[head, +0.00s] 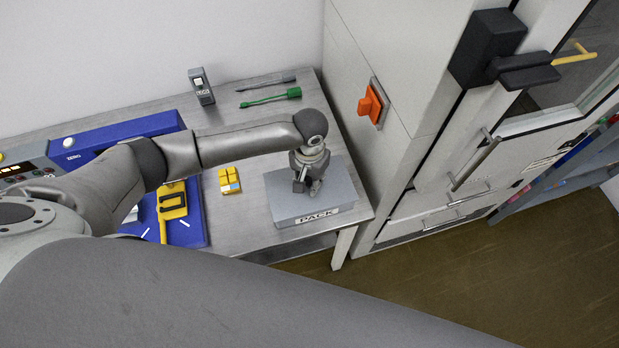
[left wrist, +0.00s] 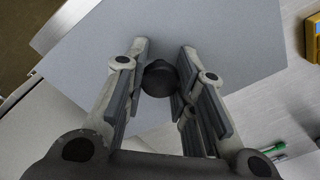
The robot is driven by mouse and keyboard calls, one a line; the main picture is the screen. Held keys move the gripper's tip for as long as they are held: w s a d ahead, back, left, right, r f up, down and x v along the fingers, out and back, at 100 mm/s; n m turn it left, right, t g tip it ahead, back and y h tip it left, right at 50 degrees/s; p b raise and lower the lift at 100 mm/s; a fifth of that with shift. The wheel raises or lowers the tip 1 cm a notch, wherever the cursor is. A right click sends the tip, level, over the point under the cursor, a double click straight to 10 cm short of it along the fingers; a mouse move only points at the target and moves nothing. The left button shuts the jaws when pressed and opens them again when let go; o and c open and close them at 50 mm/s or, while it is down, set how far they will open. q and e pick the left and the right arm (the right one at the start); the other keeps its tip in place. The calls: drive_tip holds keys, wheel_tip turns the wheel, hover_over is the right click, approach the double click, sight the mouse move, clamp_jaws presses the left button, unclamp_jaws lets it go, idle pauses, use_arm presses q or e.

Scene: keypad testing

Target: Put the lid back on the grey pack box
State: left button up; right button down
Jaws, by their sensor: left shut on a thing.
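The grey pack box (head: 317,217) stands at the right end of the metal table, its PACK label facing front. The flat grey lid (head: 342,183) lies over the box top, looking level; whether it is fully seated I cannot tell. My left gripper (head: 307,187) points down over the lid's middle. In the left wrist view my left gripper (left wrist: 160,75) is shut on the lid's dark round knob (left wrist: 159,79), with the grey lid (left wrist: 225,45) spread below. The gripper hides the knob in the head view. My right gripper is out of view.
A cabinet (head: 375,160) stands close at right.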

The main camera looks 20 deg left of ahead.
use_arm(q)
drive_tip(key=shift+p, duration=0.45)
idle(0.6)
drive_tip(key=o, duration=1.6)
drive_tip(key=shift+r, duration=0.1)
wheel_tip(320, 180, up, 2)
drive_tip(key=p, duration=0.3)
drive_tip(key=shift+r, duration=0.25)
drive_tip(key=shift+r+p, duration=0.65)
drive_tip(key=shift+r, duration=1.5)
